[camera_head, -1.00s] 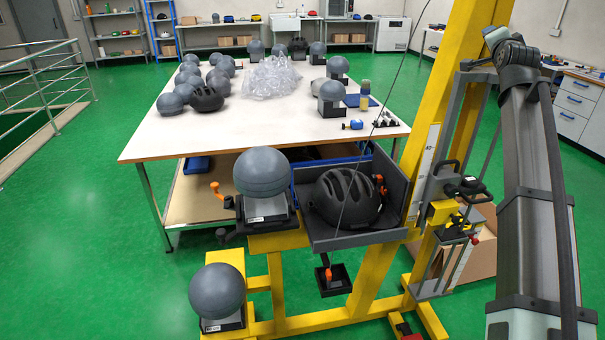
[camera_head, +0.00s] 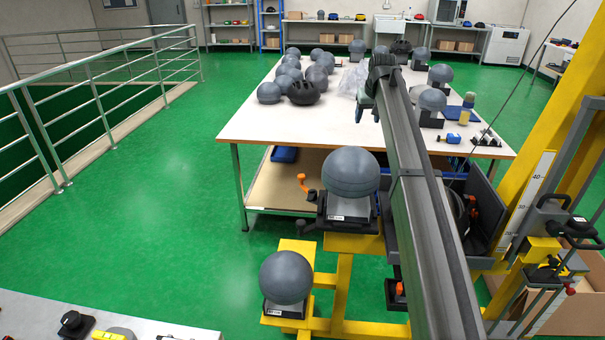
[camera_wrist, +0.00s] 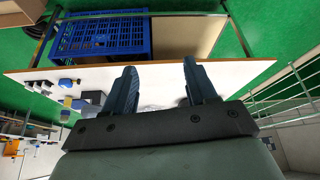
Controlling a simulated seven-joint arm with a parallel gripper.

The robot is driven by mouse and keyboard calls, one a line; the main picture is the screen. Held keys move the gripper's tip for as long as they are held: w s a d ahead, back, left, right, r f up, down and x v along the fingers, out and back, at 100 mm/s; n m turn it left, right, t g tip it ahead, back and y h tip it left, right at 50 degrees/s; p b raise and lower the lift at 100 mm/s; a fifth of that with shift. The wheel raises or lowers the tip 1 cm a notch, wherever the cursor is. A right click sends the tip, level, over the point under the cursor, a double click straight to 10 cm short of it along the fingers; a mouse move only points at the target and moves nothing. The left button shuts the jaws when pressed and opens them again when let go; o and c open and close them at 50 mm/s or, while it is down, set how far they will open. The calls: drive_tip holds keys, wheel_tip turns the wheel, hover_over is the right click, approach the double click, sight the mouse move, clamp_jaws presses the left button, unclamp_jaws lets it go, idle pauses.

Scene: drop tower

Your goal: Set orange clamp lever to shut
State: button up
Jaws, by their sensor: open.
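In the head view, an orange lever (camera_head: 302,182) sticks up at the left of the clamp holding a grey headform (camera_head: 350,173) on the yellow stand. More orange parts show beside the dark helmet (camera_head: 457,205), which is largely hidden behind my arm, and low on the stand (camera_head: 399,289). I cannot tell whether the lever stands open or shut. My gripper (camera_wrist: 159,66) is open and empty in the wrist view, over the white table's edge. No orange lever shows there, and the fingers are apart from everything.
The white table (camera_head: 262,125) bears several grey headforms and tools. A blue crate (camera_wrist: 100,37) lies below its edge. A second grey headform (camera_head: 286,278) stands low on the yellow stand (camera_head: 343,300). A railing (camera_head: 100,85) runs at left; green floor between is clear.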

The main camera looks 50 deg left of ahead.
sight(302, 175)
drive_tip(key=s+a+f+n+g+h, duration=0.2)
drive_tip(key=s+a+f+n, duration=0.15)
drive_tip(key=s+a, duration=0.45)
drive_tip(key=s+a+f+n+g+h, duration=0.1)
drive_tip(key=s+a+f+n+h, duration=0.15)
drive_tip(key=s+a+f, duration=0.45)
drive_tip(key=shift+n, duration=0.4)
drive_tip(key=f, duration=0.4)
drive_tip(key=s+d+f, duration=0.1)
drive_tip(key=f, duration=0.2)
drive_tip(key=s+f, duration=0.1)
drive_tip(key=f, duration=0.3)
drive_tip(key=shift+d+f, duration=0.3)
drive_tip(key=shift+c, duration=0.5)
clamp_jaws()
